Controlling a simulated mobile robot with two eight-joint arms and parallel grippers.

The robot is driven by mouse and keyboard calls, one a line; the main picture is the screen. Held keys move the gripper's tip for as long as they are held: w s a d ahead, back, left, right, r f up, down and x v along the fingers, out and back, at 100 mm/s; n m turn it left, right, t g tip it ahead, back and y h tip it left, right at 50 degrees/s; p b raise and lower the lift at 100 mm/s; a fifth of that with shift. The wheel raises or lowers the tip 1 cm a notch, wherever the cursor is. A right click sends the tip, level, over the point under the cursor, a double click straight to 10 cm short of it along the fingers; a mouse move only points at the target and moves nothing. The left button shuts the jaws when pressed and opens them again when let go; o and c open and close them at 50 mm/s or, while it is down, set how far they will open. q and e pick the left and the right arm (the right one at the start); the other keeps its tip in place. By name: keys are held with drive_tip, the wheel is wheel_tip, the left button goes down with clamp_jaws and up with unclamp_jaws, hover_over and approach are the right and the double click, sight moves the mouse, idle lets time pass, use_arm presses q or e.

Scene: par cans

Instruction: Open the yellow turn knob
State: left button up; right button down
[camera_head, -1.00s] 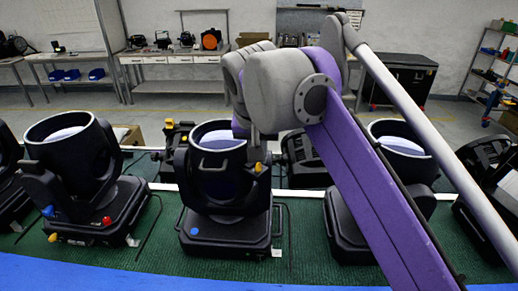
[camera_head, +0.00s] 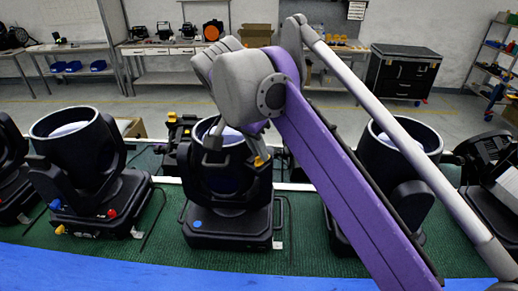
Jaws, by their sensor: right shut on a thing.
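The yellow knob (camera_head: 259,161) sits on the upper right side of the middle black moving-head light (camera_head: 228,213). My right gripper (camera_head: 256,149) reaches down from the upper right and is shut on the yellow knob; the grip itself is small and partly hidden by the grey wrist. My left gripper is not in view.
More black lights stand at left (camera_head: 84,170) and right (camera_head: 397,165) on the green mat (camera_head: 110,256). The left one carries red, blue and yellow knobs. A blue edge (camera_head: 90,271) runs along the front. Workbenches and a black case (camera_head: 402,75) stand behind.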

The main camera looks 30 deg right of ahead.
idle(0.4)
drive_tip(key=c, duration=0.9)
unclamp_jaws()
drive_tip(key=shift+c, duration=0.2)
drive_tip(key=v, duration=1.1)
drive_tip(key=shift+a+f, duration=0.1)
drive_tip(key=shift+f, duration=0.1)
